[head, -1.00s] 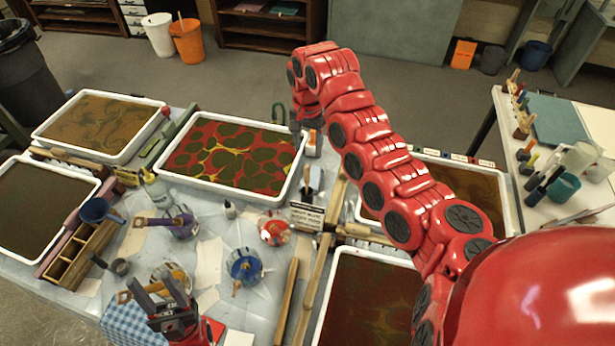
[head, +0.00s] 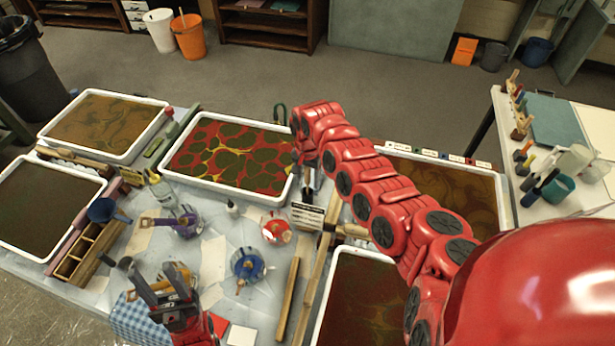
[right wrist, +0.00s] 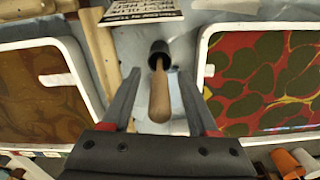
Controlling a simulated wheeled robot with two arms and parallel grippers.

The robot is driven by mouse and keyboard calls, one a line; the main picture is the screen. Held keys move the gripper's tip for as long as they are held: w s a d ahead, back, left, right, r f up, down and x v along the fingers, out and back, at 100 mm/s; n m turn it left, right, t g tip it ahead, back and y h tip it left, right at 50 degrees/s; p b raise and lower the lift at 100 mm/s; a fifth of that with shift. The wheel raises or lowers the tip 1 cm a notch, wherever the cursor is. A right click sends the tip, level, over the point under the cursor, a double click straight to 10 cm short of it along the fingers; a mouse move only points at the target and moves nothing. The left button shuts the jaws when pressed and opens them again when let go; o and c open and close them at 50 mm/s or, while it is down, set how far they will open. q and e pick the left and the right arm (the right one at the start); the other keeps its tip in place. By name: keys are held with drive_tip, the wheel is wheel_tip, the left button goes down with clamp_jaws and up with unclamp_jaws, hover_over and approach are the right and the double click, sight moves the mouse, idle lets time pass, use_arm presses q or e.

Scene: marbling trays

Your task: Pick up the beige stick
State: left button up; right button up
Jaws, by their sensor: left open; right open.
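A beige wooden stick (right wrist: 158,97) with a rounded end stands in a small dark cup (right wrist: 160,52) in the right wrist view. My right gripper (right wrist: 160,74) is open and empty. Its two fingers show on either side of the stick, with gaps between; their height relative to it is hard to tell. In the head view my right arm largely hides this spot, and the stick cannot be made out clearly. My left gripper (head: 153,273) is open above the near left part of the table, by a blue checked cloth (head: 140,319), away from the stick.
A red and green marbled tray (head: 228,188) lies left of my right gripper in the head view, and a brown tray (head: 505,195) right of it. A printed sign (head: 305,213), wooden bars (head: 287,300) and paint pots, including a blue one (head: 248,265), stand nearer.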

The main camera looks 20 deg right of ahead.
drive_tip(key=shift+f, duration=0.6)
clamp_jaws()
drive_tip(key=shift+r, duration=0.15)
